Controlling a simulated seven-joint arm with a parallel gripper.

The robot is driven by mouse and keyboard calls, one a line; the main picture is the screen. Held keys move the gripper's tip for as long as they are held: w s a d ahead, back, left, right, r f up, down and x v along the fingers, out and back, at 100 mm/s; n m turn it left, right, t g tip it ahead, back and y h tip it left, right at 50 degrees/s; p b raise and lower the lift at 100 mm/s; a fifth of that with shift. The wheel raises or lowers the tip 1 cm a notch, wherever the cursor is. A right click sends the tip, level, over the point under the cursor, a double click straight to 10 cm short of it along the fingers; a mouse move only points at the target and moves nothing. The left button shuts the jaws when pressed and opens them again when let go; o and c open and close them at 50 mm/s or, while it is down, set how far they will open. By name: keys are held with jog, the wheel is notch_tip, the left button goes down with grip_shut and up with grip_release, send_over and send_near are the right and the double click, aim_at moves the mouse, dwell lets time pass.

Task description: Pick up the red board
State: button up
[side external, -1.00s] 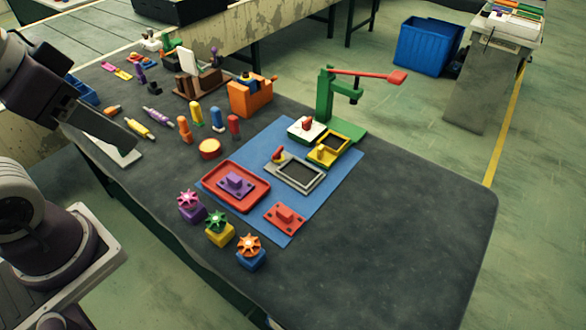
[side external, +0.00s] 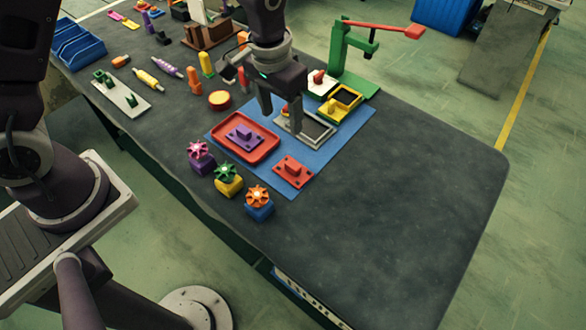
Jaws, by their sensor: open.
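The red board (side external: 293,172) is a small flat plate with a raised red block on top. It lies on the near right part of the blue mat (side external: 228,118). My gripper (side external: 281,119) points down with its two fingers apart and nothing visible between them. It hovers over the far part of the mat, near the grey frame (side external: 328,133), behind the red board and apart from it.
A red tray (side external: 272,146) holding a purple board (side external: 243,138) is left of the red board. Knobbed blocks, including an orange-topped blue one (side external: 259,210), stand in front. A green lever press (side external: 340,55) is at the back. The table's right side (side external: 420,190) is clear.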

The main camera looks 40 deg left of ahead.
aim_at(293, 164)
jog(key=shift+g, duration=0.5)
jog(key=f, duration=0.5)
jog(key=w+d+f, duration=0.1)
jog(key=f, duration=1)
jog(key=shift+w+d+f, duration=0.1)
jog(key=shift+w+d, duration=0.25)
grip_shut()
